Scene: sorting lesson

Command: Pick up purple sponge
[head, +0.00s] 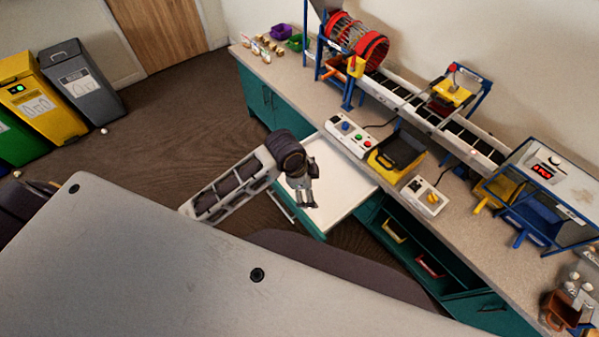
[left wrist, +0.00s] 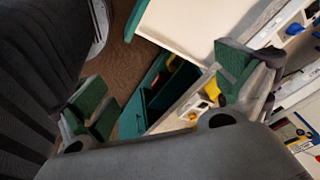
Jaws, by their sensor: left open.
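A small purple item (head: 280,31) lies at the far left end of the counter, beside a green one (head: 299,42). It is too small to tell for sure whether it is the sponge. My left gripper (head: 306,199) points down over the pulled-out white board, well apart from the purple item. In the left wrist view my left gripper (left wrist: 165,98) shows its two green-padded fingers wide apart with nothing between them. No purple sponge is clear in the left wrist view. My right gripper is not in view.
The counter holds a red drum machine (head: 358,42), a conveyor (head: 440,120), a button box (head: 348,135), a yellow tray (head: 380,165) and several small items (head: 262,50). The white board (head: 345,190) is bare. Bins (head: 80,78) stand at the left; open floor lies between.

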